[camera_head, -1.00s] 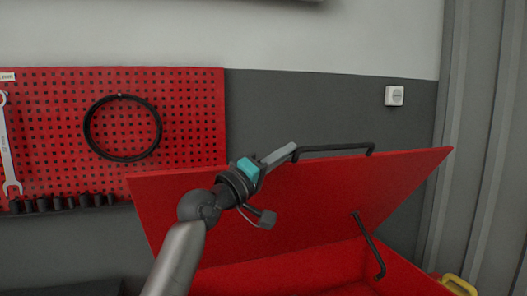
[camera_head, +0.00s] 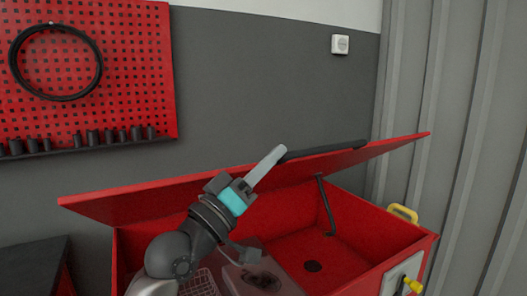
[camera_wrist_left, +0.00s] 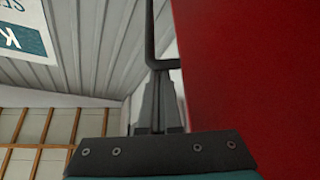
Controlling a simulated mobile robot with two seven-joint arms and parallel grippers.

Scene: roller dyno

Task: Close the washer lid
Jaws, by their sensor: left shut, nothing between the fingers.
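The red washer lid (camera_head: 150,197) is partly open, tilted low above the red washer body (camera_head: 391,243) in the head view. A black bar handle (camera_head: 325,150) runs along the lid's upper edge. My left gripper (camera_head: 280,152) is shut and empty, its fingertips at the left end of the handle. In the left wrist view the shut fingers (camera_wrist_left: 158,100) point along the handle (camera_wrist_left: 152,40), with the red lid (camera_wrist_left: 250,80) filling the right side. Whether the fingers touch the handle is unclear. My right gripper is not in view.
A black support strut (camera_head: 326,205) stands between lid and body at the right. A yellow handle (camera_head: 403,213) sits on the right side. A pegboard (camera_head: 120,75) hangs on the wall behind.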

